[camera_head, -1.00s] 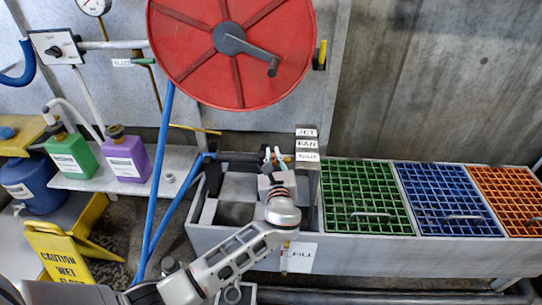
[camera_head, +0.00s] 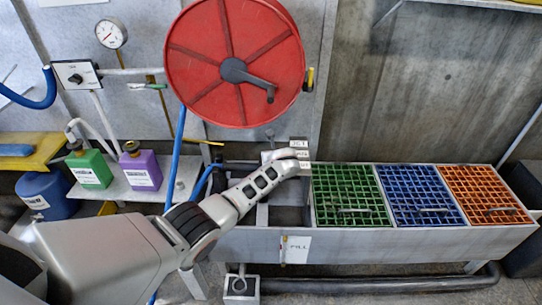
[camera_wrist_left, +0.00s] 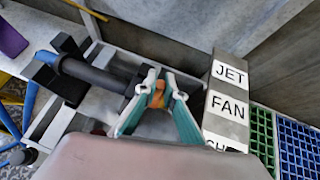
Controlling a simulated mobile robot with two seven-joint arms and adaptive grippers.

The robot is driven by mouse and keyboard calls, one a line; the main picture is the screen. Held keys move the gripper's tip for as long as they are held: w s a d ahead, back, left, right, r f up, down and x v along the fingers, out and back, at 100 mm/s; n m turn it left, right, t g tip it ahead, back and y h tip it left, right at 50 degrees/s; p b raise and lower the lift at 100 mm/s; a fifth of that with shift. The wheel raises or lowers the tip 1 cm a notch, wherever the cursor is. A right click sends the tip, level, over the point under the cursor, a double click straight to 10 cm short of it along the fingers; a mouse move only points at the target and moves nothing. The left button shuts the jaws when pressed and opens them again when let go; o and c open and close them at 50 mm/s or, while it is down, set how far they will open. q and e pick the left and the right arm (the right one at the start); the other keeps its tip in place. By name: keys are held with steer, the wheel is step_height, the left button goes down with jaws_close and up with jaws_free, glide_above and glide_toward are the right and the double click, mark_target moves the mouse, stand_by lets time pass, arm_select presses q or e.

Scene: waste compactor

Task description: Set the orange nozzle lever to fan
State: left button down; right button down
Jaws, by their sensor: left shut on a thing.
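The orange nozzle lever (camera_wrist_left: 157,99) shows in the left wrist view between the teal fingers of my left gripper (camera_wrist_left: 159,80), which is shut on it. The black nozzle (camera_wrist_left: 88,76) lies to its left, over the grey trough. The label post (camera_wrist_left: 221,150) stands just right of the fingers, with JET, FAN and a partly cut-off SHUT label from top to bottom. Which label the lever points at, I cannot tell. In the head view my left wrist hides the lever and fingertips beside the label post (camera_head: 299,148). My right gripper is not in view.
A red hose reel (camera_head: 205,75) hangs above the trough (camera_head: 400,243). Green (camera_head: 345,190), blue (camera_head: 418,190) and orange (camera_head: 483,190) grates lie to the right. Green (camera_head: 90,167) and purple (camera_head: 140,168) bottles stand on a shelf at left.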

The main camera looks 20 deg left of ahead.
arm_select(q)
steer(key=shift+w+a+g, duration=0.15)
steer(key=shift+w+g, duration=0.05)
steer(key=shift+g, duration=0.1)
stand_by(0.4)
steer(key=c, duration=2.1)
jaws_free()
steer(key=shift+s+d+r, duration=0.4)
steer(key=shift+s+r, duration=0.05)
steer(key=v, duration=1)
steer(key=shift+s+a+r, duration=0.2)
steer(key=shift+s+r, duration=0.05)
